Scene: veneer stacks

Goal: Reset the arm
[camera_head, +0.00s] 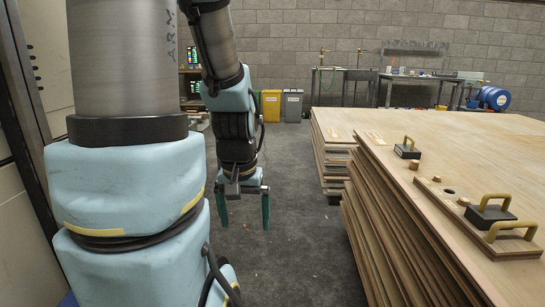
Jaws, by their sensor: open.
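My arm comes down from the top left, with grey tubes and light-blue padded covers. My gripper (244,208) hangs pointing down over the grey floor, left of the veneer stacks. Its two green fingers are spread apart and nothing is between them. It touches nothing that I can see.
A large veneer stack (455,150) fills the right, with a smaller stack (328,150) beside it. Handled blocks (488,216) and a handled plate (512,240) lie on top. Yellow (271,106) and grey bins (292,106) and workbenches (420,80) line the back wall.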

